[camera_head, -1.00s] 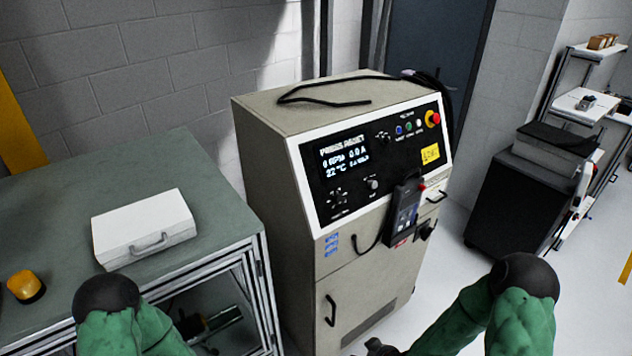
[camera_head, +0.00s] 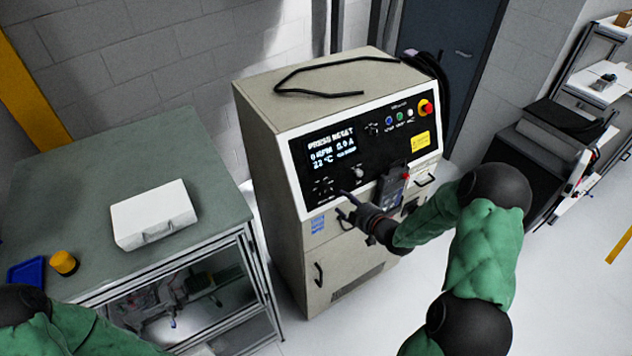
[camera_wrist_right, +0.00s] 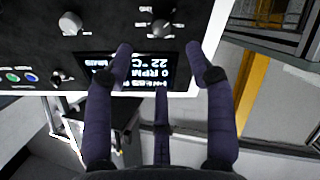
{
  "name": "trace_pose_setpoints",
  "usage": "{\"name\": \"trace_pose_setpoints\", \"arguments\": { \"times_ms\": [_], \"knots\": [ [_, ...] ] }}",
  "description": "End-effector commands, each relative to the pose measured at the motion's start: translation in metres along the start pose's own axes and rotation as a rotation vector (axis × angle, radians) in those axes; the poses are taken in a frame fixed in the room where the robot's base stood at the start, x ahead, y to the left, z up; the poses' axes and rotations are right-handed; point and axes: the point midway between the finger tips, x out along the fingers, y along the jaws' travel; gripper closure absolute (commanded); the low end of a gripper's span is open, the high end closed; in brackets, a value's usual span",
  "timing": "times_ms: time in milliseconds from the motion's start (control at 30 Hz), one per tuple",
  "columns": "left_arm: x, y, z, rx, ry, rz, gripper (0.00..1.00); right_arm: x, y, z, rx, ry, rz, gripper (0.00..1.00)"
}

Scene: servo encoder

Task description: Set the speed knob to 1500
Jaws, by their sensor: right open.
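The grey control cabinet (camera_head: 275,180) has a black panel with a lit display (camera_head: 331,148) reading "PRESS RESET", 0 RPM, 0.0 A and 22 °C. A ticked knob (camera_head: 325,187) sits below the display; in the right wrist view it appears as a ticked knob (camera_wrist_right: 160,28). A silver knob (camera_head: 358,172) sits to its right, also in the wrist view (camera_wrist_right: 70,22). Another ticked knob (camera_head: 373,130) is right of the display. I cannot read which is the speed knob. My right gripper (camera_head: 346,204) is open and empty in front of the panel's lower edge. My left gripper is out of view.
A handheld pendant (camera_head: 393,186) hangs on the panel's lower right, near my right forearm. A red stop button (camera_head: 426,107) is at the upper right. A workbench (camera_head: 90,190) with a white case (camera_head: 153,214) stands left. A black cable (camera_head: 320,75) lies on top.

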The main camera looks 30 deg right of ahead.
Motion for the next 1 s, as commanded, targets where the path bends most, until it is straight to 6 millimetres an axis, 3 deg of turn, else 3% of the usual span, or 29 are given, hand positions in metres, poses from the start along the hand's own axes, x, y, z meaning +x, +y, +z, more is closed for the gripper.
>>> {"name": "trace_pose_setpoints", "arguments": {
  "times_ms": [167, 700, 1000],
  "knots": [
    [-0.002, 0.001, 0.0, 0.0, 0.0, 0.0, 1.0, 0.009, 0.001, -0.001, -0.006, 0.004, -0.001, 0.45],
    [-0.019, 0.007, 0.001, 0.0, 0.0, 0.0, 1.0, 0.084, 0.0, -0.002, -0.004, 0.003, -0.001, 0.45],
    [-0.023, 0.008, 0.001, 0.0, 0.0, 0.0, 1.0, 0.106, 0.001, -0.001, -0.003, 0.002, 0.001, 0.45]
  ]
}}
